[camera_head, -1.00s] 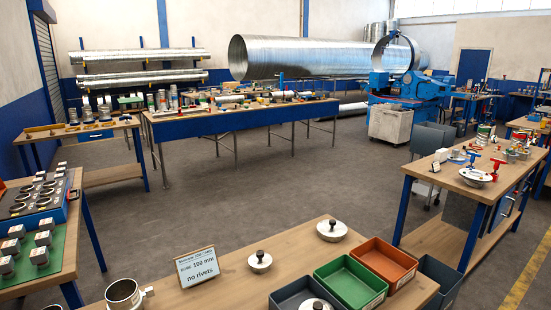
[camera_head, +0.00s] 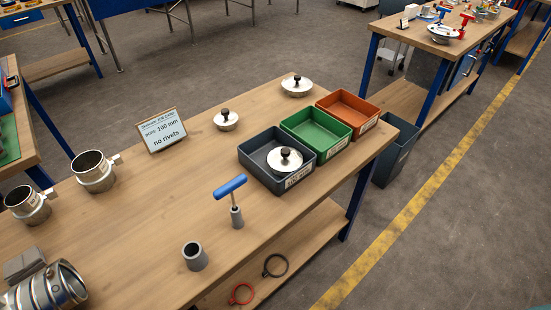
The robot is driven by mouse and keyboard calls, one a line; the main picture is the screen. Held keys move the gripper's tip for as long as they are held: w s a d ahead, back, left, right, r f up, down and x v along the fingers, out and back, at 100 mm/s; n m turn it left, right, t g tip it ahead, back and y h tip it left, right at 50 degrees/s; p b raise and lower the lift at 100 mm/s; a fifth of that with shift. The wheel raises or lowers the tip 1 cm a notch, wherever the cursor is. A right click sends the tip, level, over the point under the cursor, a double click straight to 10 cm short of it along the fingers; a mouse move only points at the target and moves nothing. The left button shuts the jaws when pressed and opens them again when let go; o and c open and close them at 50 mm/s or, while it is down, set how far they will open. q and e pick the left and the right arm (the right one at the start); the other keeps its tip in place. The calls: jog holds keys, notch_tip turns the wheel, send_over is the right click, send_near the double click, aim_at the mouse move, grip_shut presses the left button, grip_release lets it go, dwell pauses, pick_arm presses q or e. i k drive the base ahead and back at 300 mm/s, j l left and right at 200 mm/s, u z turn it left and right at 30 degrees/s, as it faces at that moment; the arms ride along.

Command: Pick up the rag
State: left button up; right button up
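A small grey item (camera_head: 25,263) with a layered, folded look lies on the near wooden table at the lower left. It may be the rag, but it is too small to tell for sure. No other cloth shows clearly. Neither of my grippers is in view.
The wooden table (camera_head: 130,220) also holds metal collars (camera_head: 93,171), a sign (camera_head: 160,130), a grey cylinder (camera_head: 195,256), a blue T-handled tool (camera_head: 234,200), lidded knobs and grey, green (camera_head: 317,134) and orange bins. The table's middle is clear. A grey bin (camera_head: 397,150) stands beyond its right end.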

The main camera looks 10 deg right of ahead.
aim_at(16, 270)
jog(key=u, duration=2)
